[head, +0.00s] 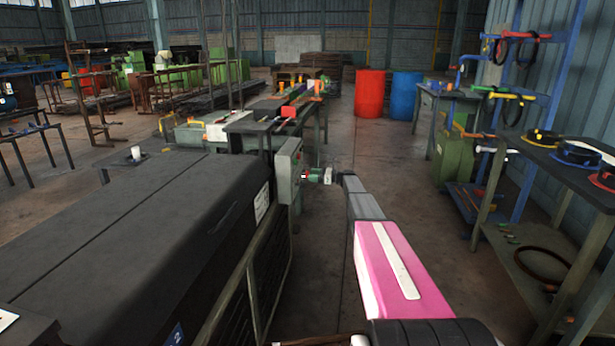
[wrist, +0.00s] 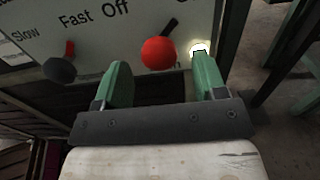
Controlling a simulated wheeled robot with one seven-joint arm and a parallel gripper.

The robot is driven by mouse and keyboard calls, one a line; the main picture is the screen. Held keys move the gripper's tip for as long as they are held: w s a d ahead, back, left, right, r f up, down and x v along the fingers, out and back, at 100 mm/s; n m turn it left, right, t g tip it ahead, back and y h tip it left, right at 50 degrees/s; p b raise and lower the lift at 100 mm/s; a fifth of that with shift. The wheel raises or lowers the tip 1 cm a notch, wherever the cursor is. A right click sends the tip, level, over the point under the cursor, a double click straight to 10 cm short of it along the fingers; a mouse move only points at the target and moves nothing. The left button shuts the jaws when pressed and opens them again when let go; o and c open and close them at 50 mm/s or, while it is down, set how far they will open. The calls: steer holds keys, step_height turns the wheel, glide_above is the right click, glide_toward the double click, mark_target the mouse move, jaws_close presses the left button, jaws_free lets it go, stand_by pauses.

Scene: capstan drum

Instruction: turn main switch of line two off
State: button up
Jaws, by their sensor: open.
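The grey control box (head: 288,168) stands at the end of the long dark machine (head: 130,230), which bears a "2" plate. In the wrist view its panel (wrist: 130,38) shows a red knob (wrist: 157,54) with a black lever tilted up and right. "Off" is printed above and left of it; lettering below is mostly hidden. My gripper (wrist: 161,72) is open, its green fingers on either side below the red knob; I cannot tell whether they touch it. In the head view my gripper (head: 312,176) is at the box's right face.
A dark grey knob (wrist: 60,69) with a red lever sits left on the panel, near "Slow" and "Fast". A lit white lamp (wrist: 200,46) is behind the right finger. A workbench (head: 560,160) stands at right; red (head: 370,94) and blue (head: 406,95) barrels stand farther back.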

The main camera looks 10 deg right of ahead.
mark_target(307, 174)
steer(key=shift+x, duration=1.6)
steer(key=c, duration=0.9)
